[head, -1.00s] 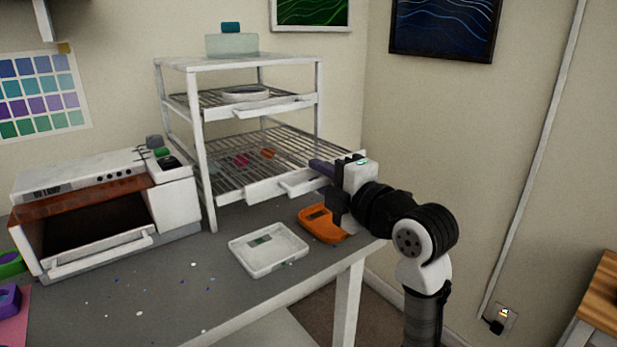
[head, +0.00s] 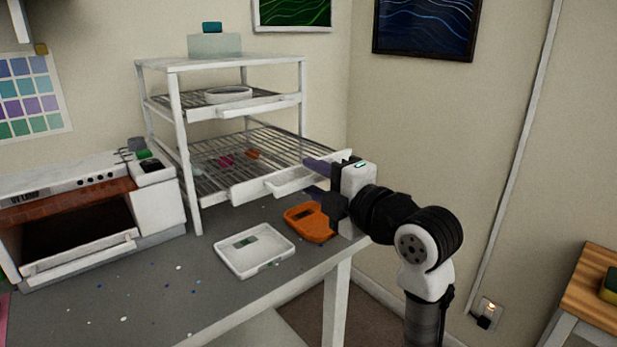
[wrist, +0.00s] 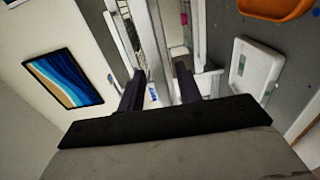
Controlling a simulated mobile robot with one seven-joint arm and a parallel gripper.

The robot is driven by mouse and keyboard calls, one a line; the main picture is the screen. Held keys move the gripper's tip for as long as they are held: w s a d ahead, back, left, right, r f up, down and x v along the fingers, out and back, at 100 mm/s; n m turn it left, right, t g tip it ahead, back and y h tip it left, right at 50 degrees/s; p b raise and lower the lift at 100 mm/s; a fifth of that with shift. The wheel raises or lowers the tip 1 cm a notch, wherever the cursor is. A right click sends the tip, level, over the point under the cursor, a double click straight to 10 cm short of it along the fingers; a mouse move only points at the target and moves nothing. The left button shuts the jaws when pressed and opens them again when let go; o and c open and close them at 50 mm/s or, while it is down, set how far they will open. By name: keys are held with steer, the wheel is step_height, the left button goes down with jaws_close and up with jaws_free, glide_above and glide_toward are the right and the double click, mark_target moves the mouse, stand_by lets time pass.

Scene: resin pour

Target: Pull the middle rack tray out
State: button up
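The white rack (head: 177,105) stands on the grey table. It has a solid top and two visible wire trays. The upper tray (head: 272,103) holds a round white dish (head: 228,94). The tray below it (head: 265,140) juts out past the front posts and carries small red and orange pieces. Its white front has a long handle (head: 290,180). My gripper (head: 318,178) is at the right end of this handle. In the wrist view, its dark fingers (wrist: 158,82) are apart, with white bars near and between them. Contact with the handle is unclear.
An orange tray (head: 312,222) and a white tray (head: 257,262) lie on the table below my gripper. A UV lamp oven (head: 75,215) stands left of the rack. A clear box (head: 214,45) sits on top. Open floor lies right of the table.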

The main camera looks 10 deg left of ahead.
steer(key=b+v, duration=0.1)
steer(key=v, duration=1)
steer(key=shift+s+d+b, duration=0.2)
steer(key=shift+s+b, duration=0.05)
steer(key=shift+b, duration=0.1)
